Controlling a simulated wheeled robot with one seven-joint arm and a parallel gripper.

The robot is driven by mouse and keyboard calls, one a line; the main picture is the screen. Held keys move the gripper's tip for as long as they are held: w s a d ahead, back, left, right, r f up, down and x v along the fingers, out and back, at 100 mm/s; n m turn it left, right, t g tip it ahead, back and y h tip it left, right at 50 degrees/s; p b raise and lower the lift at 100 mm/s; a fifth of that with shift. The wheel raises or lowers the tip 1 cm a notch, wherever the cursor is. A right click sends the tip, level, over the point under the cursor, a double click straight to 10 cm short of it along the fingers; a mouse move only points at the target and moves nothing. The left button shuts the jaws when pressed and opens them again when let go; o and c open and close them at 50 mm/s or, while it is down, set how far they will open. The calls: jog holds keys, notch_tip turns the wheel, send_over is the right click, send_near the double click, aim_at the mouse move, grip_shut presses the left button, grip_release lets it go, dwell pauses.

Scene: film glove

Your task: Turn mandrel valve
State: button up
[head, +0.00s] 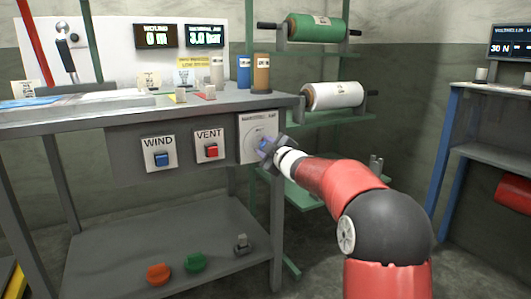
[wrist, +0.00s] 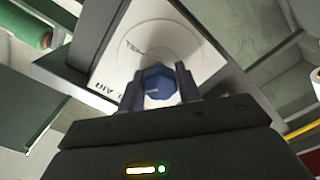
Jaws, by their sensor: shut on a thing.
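The mandrel valve is a blue knob (wrist: 158,85) with a pale pointer line, set on a white dial plate (head: 248,128) at the right end of the bench front. My gripper (head: 268,148) reaches the knob from the right in the head view. In the wrist view my gripper (wrist: 160,92) has one finger on each side of the knob and is shut on it. The fingers and wrist hide part of the knob and plate in the head view. A display (head: 205,35) above the bench reads 3.0 bar.
Left of the valve are a red VENT button (head: 211,150) and a blue WIND button (head: 162,159). A green rack with a green roll (head: 315,27) and a white roll (head: 335,95) stands close behind my arm.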

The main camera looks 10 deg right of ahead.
jog(key=n+b, duration=0.1)
jog(key=n, duration=0.2)
jog(key=shift+f+n+b, duration=0.2)
jog(key=shift+n+b, duration=0.1)
jog(key=shift+b, duration=0.1)
jog(key=shift+n+b, duration=0.85)
jog(key=shift+n, duration=1.05)
jog(key=o, duration=1)
jog(key=shift+r, duration=0.1)
jog(key=shift+c, duration=0.2)
jog(key=v, duration=0.8)
